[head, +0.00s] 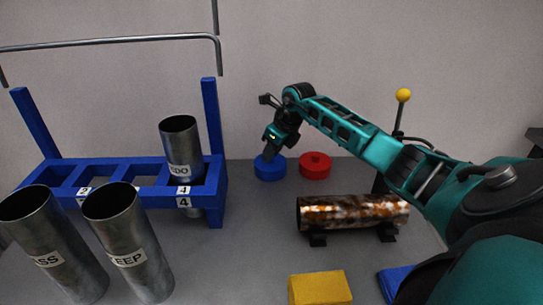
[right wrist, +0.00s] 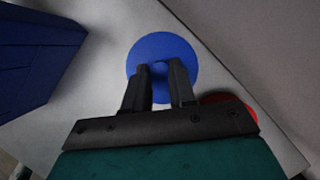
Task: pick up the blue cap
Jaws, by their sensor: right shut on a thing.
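The blue cap (head: 270,169) is a round blue disc on the grey table near the back wall. In the right wrist view the blue cap (right wrist: 163,50) lies under my fingertips, with a small raised grip at its middle. My right gripper (head: 268,157) comes down on it from above and is shut on that grip. In the right wrist view the two dark fingers of my right gripper (right wrist: 160,75) stand on either side of the grip. The cap seems to rest on the table. My left gripper is not in view.
A red cap (head: 315,165) lies just right of the blue one. A blue rack (head: 215,190) holding a metal tube (head: 181,145) stands to the left. A rusty tube (head: 350,212) lies on black supports in front. Two metal tubes and a yellow block (head: 320,289) are nearer.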

